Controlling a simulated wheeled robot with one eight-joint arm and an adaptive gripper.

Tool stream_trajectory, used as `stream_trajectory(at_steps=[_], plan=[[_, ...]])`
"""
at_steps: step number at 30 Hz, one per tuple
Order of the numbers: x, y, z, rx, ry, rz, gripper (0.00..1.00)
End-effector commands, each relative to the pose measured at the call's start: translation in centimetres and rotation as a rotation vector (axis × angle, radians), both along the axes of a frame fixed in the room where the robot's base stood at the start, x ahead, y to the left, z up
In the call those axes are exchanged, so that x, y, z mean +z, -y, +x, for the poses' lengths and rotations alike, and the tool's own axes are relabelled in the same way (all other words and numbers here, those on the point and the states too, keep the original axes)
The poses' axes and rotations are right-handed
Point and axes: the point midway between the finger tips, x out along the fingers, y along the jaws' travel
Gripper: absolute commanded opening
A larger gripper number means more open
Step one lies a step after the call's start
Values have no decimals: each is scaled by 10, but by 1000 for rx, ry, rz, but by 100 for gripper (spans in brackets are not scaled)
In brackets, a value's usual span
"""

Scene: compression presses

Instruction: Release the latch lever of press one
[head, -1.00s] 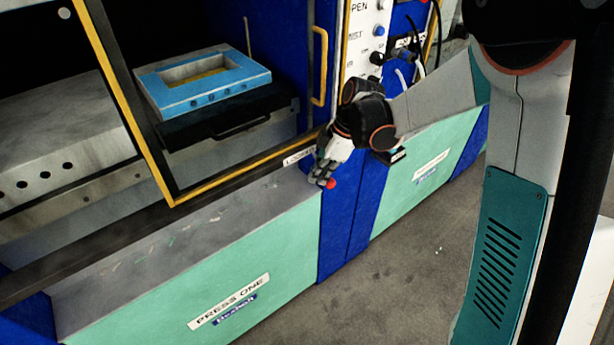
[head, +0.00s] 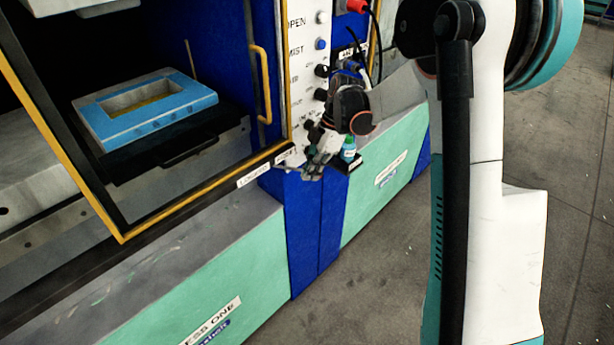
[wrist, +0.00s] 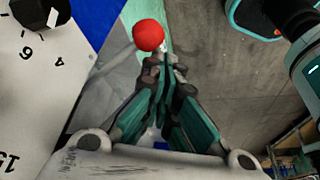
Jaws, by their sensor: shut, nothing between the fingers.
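The red ball knob (wrist: 148,35) of the latch lever is just beyond my fingertips in the wrist view. A pale rod runs from it down to the left. I cannot tell whether the fingers touch the knob. In the head view I cannot make the knob out. My gripper (head: 315,168) is shut and empty there, beside the lower end of the white control panel (head: 306,80). It also shows in the wrist view (wrist: 165,68), fingers together. Press one (head: 190,270) has a light green front with a partly cut-off name plate (head: 212,322).
A yellow-edged guard door frame (head: 190,200) stands before a blue-topped mould (head: 145,105) in the press. A dial (wrist: 30,12) is close on the left in the wrist view. Grey floor (head: 380,270) lies clear in front.

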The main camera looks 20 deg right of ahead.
Motion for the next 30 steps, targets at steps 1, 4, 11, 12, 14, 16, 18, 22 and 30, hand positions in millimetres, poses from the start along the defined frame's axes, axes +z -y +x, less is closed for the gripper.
stream_trajectory(at_steps=[1, 4, 11, 12, 14, 16, 18, 22, 30], plan=[[0, 2, 2, 0, 0, 0, 0], [0, 5, 6, 0, 1, 0, 0], [0, 8, 9, -2, 3, -2, 0], [0, 8, 9, -2, 3, -2, 0], [0, 8, 9, -2, 3, -3, 0], [0, 9, 9, -3, 3, -3, 0], [0, 9, 10, -3, 3, -4, 0], [0, 10, 10, -5, 4, -5, 0], [25, 2, 14, -4, 4, -5, 0]])
